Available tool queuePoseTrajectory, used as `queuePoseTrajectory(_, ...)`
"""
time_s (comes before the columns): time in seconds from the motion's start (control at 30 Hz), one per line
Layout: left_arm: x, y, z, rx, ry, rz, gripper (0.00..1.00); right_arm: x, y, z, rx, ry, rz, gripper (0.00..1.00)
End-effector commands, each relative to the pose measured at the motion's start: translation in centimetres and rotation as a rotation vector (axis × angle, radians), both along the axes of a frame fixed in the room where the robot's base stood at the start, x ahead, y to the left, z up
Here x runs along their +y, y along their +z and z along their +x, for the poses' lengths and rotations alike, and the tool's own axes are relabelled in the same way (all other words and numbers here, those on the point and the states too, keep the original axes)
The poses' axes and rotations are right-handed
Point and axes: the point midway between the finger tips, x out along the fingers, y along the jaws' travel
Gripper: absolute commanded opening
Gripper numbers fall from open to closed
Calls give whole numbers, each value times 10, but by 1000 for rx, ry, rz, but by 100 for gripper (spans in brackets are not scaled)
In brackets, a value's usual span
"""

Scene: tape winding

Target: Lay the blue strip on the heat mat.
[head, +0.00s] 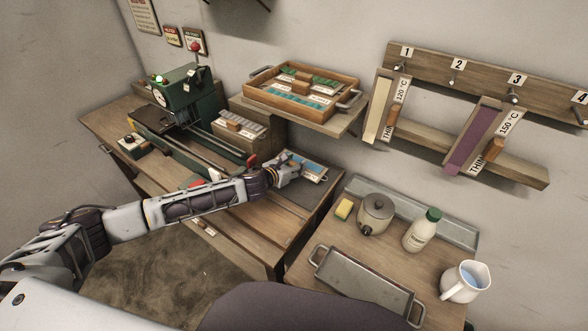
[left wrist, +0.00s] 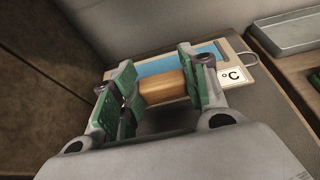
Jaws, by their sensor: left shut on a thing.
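The blue strip (head: 313,168) is set in a pale board with a °C label, at the right end of the workbench. In the left wrist view the strip (left wrist: 160,66) shows behind a wooden handle (left wrist: 162,87). My left gripper (head: 288,170) is shut on this handle; its green-padded fingers stand on either side of it and hide part of the strip. The dark grey heat mat (head: 283,195) lies under and in front of the board. I cannot tell whether the board touches it. My right gripper is not in view.
A green machine (head: 183,95) stands on the bench at left. A wooden tray (head: 300,92) sits on a shelf behind. Cream (head: 386,112) and purple (head: 473,140) strips hang on wall pegs. A side table at right holds a pot (head: 375,215), bottle (head: 422,232), jug (head: 466,281) and metal tray (head: 365,285).

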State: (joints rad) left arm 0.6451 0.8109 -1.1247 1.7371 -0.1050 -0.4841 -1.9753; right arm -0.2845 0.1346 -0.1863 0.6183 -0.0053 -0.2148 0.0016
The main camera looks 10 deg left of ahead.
Motion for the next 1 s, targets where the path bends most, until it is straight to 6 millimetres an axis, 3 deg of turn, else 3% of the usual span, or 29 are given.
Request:
queuePoseTrajectory(0.17,0,-16,0,0,0,-1,14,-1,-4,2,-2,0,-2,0)
queuePoseTrajectory(0.63,0,-19,0,0,0,1,14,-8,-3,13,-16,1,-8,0)
queuePoseTrajectory(0.67,0,-20,0,0,0,1,45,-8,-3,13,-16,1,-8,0)
queuePoseTrajectory(0.7,0,-20,0,0,0,1,50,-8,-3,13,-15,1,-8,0)
queuePoseTrajectory(0.83,0,-20,0,0,0,1,65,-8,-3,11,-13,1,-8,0)
queuePoseTrajectory(1.0,0,-20,0,0,0,1,65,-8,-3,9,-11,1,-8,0)
